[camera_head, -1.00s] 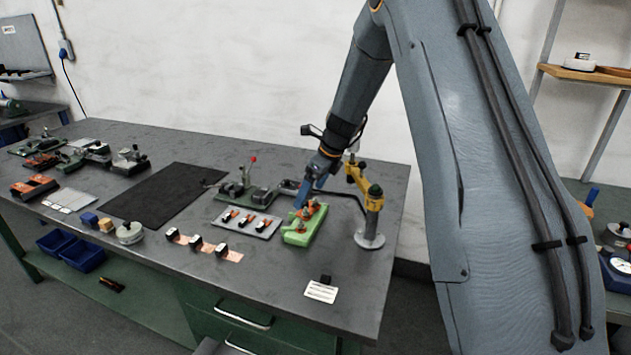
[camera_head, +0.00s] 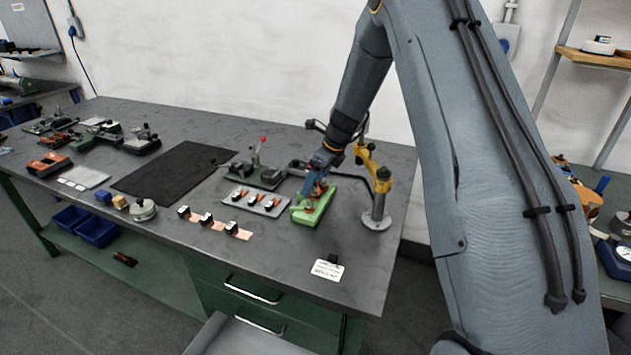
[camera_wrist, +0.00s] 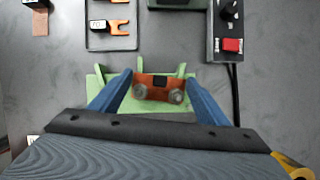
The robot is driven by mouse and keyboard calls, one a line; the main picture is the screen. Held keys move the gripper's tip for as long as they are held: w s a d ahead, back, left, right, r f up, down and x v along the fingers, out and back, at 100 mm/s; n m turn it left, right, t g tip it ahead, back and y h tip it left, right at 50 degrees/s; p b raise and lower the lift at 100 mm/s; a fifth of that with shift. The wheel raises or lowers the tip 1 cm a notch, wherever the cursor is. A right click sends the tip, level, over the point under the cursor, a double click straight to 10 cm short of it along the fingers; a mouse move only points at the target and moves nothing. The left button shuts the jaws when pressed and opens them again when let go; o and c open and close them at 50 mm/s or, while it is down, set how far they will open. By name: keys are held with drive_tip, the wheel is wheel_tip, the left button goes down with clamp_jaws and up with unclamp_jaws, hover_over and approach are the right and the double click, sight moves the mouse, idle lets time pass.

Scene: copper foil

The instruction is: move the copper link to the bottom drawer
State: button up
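The copper link (camera_wrist: 158,88) is a short orange-copper piece with two round bolts and a dark patch. It sits on a green holder (camera_wrist: 98,84), which shows in the head view (camera_head: 316,212) near the table's right end. My gripper (camera_wrist: 160,80) is open, its two blue fingers on either side of the link with small gaps visible. In the head view my gripper (camera_head: 312,182) reaches down over the holder and partly hides the link. Below the tabletop are a top drawer (camera_head: 251,290) and a bottom drawer (camera_head: 258,326), partly hidden by a grey shape.
A yellow post clamp (camera_head: 381,190) stands close right of the holder. A tray of small parts (camera_head: 240,203) and a toggle fixture (camera_head: 262,172) lie to the left and behind. A white label card (camera_head: 326,270) lies in front.

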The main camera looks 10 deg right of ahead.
drive_tip(key=c, duration=0.4)
drive_tip(key=shift+r, duration=0.1)
idle(0.3)
drive_tip(key=shift+w+a+p, duration=0.3)
drive_tip(key=shift+w+a, duration=0.7)
idle(0.5)
drive_tip(key=shift+r, duration=0.1)
drive_tip(key=shift+r+p, duration=2.3)
drive_tip(key=shift+r, duration=1.15)
